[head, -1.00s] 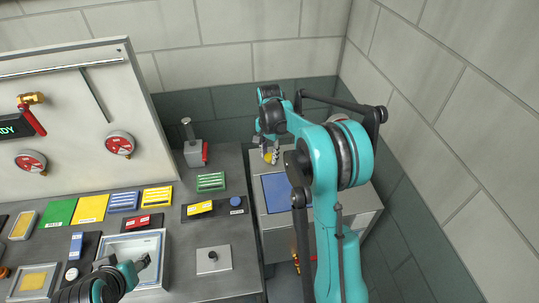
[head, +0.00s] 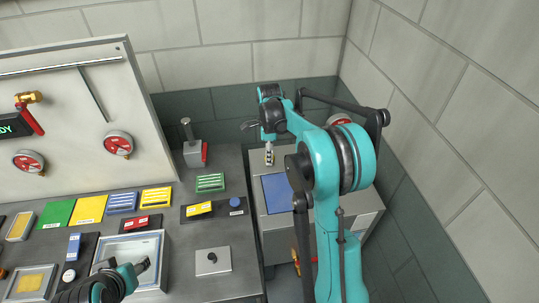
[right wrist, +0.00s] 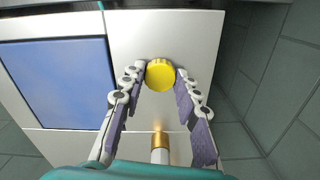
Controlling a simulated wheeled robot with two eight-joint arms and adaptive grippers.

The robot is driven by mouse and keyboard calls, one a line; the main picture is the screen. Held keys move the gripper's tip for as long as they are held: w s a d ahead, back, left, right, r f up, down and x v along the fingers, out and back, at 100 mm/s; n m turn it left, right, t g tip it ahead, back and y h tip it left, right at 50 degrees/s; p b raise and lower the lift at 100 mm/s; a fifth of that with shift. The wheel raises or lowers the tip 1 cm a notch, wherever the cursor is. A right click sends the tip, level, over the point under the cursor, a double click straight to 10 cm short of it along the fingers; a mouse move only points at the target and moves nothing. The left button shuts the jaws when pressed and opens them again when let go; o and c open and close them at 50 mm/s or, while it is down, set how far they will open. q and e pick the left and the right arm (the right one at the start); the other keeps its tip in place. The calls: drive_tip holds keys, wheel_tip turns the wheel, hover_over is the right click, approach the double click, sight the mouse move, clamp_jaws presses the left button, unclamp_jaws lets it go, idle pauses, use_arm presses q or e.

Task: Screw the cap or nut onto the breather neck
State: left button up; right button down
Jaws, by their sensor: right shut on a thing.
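My right gripper (head: 268,158) points down over the grey cabinet at the right of the head view. In the right wrist view its two fingers (right wrist: 160,78) are shut on a round yellow cap (right wrist: 160,75) with a ribbed edge. The cap covers whatever lies straight beneath it, so I cannot tell whether it touches a neck. A short brass and white cylinder (right wrist: 160,146) shows nearer the palm, between the finger bases; I cannot tell what it belongs to. My left gripper (head: 142,266) is over a pale-rimmed tray (head: 152,244) at the lower left; its jaw opening is unclear.
The cabinet top bears a blue panel (head: 276,193), also in the right wrist view (right wrist: 62,80). The dark bench (head: 240,278) holds coloured blocks, a grey square plate with a knob (head: 211,261) and a grey device (head: 194,152). Walls stand close behind and right.

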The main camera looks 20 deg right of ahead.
drive_tip(key=m, duration=0.7)
drive_tip(key=c, duration=1)
unclamp_jaws()
drive_tip(key=shift+c, duration=0.2)
